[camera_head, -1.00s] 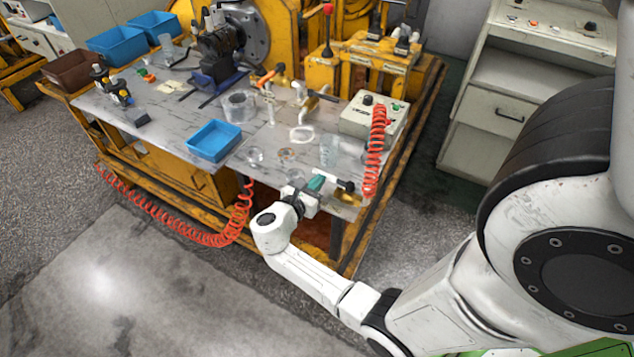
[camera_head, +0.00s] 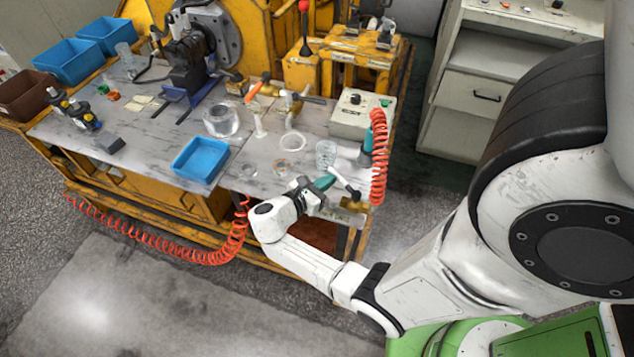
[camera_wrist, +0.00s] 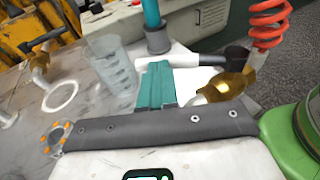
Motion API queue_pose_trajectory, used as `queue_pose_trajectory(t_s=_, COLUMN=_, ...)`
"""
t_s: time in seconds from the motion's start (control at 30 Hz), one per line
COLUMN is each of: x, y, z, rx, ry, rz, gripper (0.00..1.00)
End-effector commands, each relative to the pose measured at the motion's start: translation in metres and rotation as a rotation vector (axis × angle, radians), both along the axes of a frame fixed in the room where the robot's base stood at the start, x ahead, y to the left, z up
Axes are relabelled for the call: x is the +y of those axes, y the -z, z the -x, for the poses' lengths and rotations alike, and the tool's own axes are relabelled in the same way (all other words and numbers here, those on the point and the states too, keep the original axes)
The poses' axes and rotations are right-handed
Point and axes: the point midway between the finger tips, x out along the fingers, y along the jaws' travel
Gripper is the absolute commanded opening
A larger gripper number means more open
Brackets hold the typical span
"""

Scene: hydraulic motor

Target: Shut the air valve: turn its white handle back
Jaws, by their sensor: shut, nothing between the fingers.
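The air valve has a brass body (camera_head: 353,205) at the table's front right corner, and it also shows in the wrist view (camera_wrist: 230,82). Its white handle (camera_head: 340,178) slants over the corner near a dark fitting, and the wrist view shows white handle (camera_wrist: 188,60) just behind the fingers. My gripper (camera_head: 328,181) is shut, its teal fingers together and empty. The fingers also show in the wrist view (camera_wrist: 158,84). They are close beside the handle, on its left in the head view. I cannot tell whether they touch it; the fingers cover part of it.
A clear measuring cup (camera_head: 326,153) stands just behind the handle. A teal cylinder (camera_head: 368,140) and a red coiled hose (camera_head: 378,160) rise to the right. A control box (camera_head: 360,116) sits behind. A blue tray (camera_head: 201,160) lies left. Floor in front is open.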

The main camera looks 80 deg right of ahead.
Motion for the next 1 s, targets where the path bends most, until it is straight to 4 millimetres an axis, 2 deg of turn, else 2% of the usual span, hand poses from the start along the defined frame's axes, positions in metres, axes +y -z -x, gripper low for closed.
queue_pose_trajectory(t_s=0.1, x=-0.007, y=0.0, z=0.006, rx=-0.001, ry=0.0, rz=-0.001, gripper=0.0)
queue_pose_trajectory(t_s=0.23, x=-0.018, y=0.0, z=0.009, rx=-0.002, ry=0.135, rz=-0.001, gripper=0.0)
queue_pose_trajectory(t_s=0.63, x=-0.043, y=0.001, z=0.033, rx=0.0, ry=0.126, rz=-0.001, gripper=0.0)
queue_pose_trajectory(t_s=0.7, x=-0.048, y=0.0, z=0.035, rx=-0.002, ry=0.178, rz=-0.001, gripper=0.0)
queue_pose_trajectory(t_s=0.8, x=-0.052, y=0.0, z=0.041, rx=-0.001, ry=0.26, rz=-0.002, gripper=0.0)
queue_pose_trajectory(t_s=1.0, x=-0.056, y=0.001, z=0.053, rx=0.001, ry=0.259, rz=-0.001, gripper=0.0)
